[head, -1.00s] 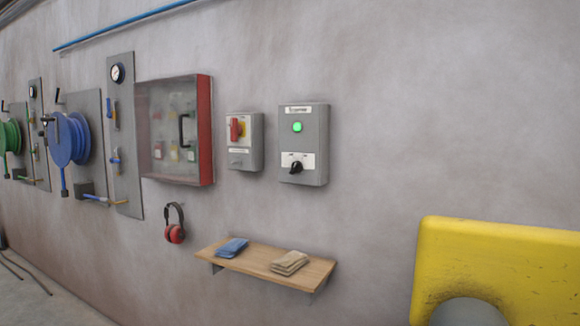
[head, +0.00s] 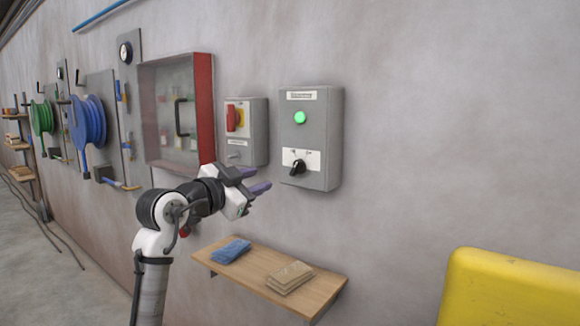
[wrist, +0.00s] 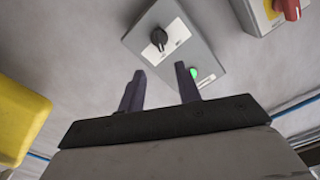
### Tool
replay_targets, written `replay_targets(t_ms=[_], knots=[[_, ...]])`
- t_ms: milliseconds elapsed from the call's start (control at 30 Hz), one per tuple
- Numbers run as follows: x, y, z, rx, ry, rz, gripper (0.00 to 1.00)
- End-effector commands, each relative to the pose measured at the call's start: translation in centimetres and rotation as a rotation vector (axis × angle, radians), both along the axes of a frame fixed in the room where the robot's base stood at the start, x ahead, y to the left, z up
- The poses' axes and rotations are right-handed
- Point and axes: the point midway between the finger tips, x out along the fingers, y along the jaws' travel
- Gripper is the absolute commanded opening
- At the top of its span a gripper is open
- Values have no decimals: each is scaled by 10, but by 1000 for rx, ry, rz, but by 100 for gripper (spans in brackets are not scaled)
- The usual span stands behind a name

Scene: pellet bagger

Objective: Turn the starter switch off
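The starter box (head: 322,145) is a grey wall box with a lit green lamp (head: 300,118) and, below it, a black rotary switch (head: 297,168) on a white label plate. The switch knob is tilted; the label text is too small to read. My gripper (head: 264,180) is open and empty, just left of and slightly below the switch, apart from it. In the wrist view the two dark fingers (wrist: 160,88) are spread, with the switch (wrist: 158,38) beyond them and the green lamp (wrist: 193,72) close beside the right finger.
A grey box with a red handle (head: 234,118) hangs left of the starter box. A red-framed clear cabinet (head: 203,100) is farther left. A wooden shelf (head: 313,283) with blue and tan folded cloths juts out below. A yellow object (head: 510,290) stands at lower right.

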Motion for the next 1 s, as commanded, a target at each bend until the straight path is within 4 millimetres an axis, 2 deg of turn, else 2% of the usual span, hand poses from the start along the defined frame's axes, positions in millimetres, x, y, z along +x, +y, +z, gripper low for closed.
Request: replay_targets(t_ms=[167,600,800,1000], knots=[[20,-16,1,2,6,-7,34],[91,-68,2,1,3,-4,34],[106,-78,1,0,2,-3,34],[109,-80,-1,0,1,-2,34]])
